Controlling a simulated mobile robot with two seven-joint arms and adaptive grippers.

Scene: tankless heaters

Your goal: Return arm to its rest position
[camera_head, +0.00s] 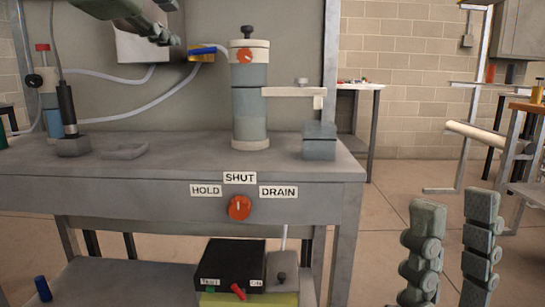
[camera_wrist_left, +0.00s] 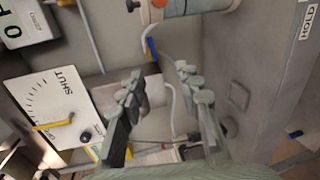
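My left gripper (camera_head: 168,22) is at the top left of the head view, in front of the back panel and above the bench. In the left wrist view my left gripper (camera_wrist_left: 158,76) shows two green-grey fingers spread apart with nothing between them. My right gripper (camera_head: 453,210) is at the lower right of the head view, pointing up, its two fingers apart and empty. It is right of the bench, over open floor. Most of both arms is out of view.
The grey bench (camera_head: 110,184) carries a banded cylinder (camera_head: 250,112) with a side arm and a dark block (camera_head: 319,147). An orange knob (camera_head: 239,208) is on its front. A blue-handled valve (camera_head: 202,50) and pale hoses are near my left gripper. A yellow lever (camera_wrist_left: 52,124) is on a SHUT panel.

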